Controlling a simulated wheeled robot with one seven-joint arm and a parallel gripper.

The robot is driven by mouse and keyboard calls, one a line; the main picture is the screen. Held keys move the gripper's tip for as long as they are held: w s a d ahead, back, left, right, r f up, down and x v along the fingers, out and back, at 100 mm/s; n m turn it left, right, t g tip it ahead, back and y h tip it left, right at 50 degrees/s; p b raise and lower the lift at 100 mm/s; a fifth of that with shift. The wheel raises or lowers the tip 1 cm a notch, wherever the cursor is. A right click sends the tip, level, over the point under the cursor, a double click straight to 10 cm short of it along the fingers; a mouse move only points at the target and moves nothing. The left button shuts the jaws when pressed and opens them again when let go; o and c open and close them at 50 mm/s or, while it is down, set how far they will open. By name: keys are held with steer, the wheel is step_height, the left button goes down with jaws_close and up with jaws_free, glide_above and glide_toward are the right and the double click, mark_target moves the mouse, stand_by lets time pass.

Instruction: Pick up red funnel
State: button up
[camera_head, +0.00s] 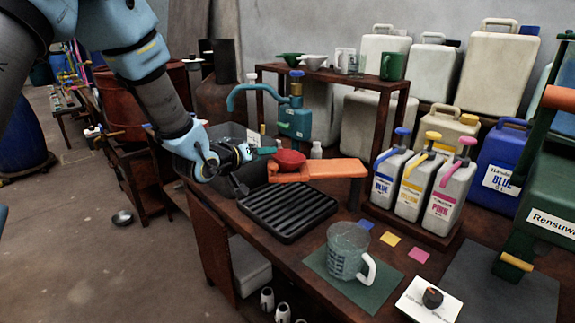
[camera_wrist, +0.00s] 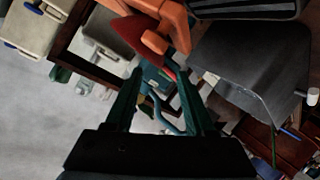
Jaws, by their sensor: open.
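The red funnel (camera_head: 291,158) sits at the left end of an orange holder (camera_head: 335,170) on the workbench, above the black ribbed drip tray (camera_head: 288,208). In the wrist view, the red funnel (camera_wrist: 132,30) is at the upper middle, partly covered by the orange holder (camera_wrist: 168,18). My gripper (camera_wrist: 159,74) is open, its two dark teal fingers apart, with the funnel beyond and slightly left of the tips. In the head view my gripper is just left of the funnel, over the grey bin (camera_head: 178,151); whether a finger touches the funnel is unclear.
A teal pump (camera_head: 293,122) stands close behind the funnel. A wooden shelf (camera_head: 330,76) with cups and small funnels is behind it. Labelled bottles (camera_head: 410,185) stand right; a measuring jug (camera_head: 347,252) is in front. Open floor lies left.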

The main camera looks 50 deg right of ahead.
mark_target(280, 168)
steer(key=shift+f+p+x, duration=0.1)
steer(key=shift+p+x, duration=0.4)
steer(key=shift+x, duration=0.75)
steer(key=shift+f+p+x, duration=0.15)
steer(key=shift+p+x, duration=0.3)
steer(key=shift+x, duration=0.8)
steer(key=shift+w+a, duration=0.15)
jaws_close()
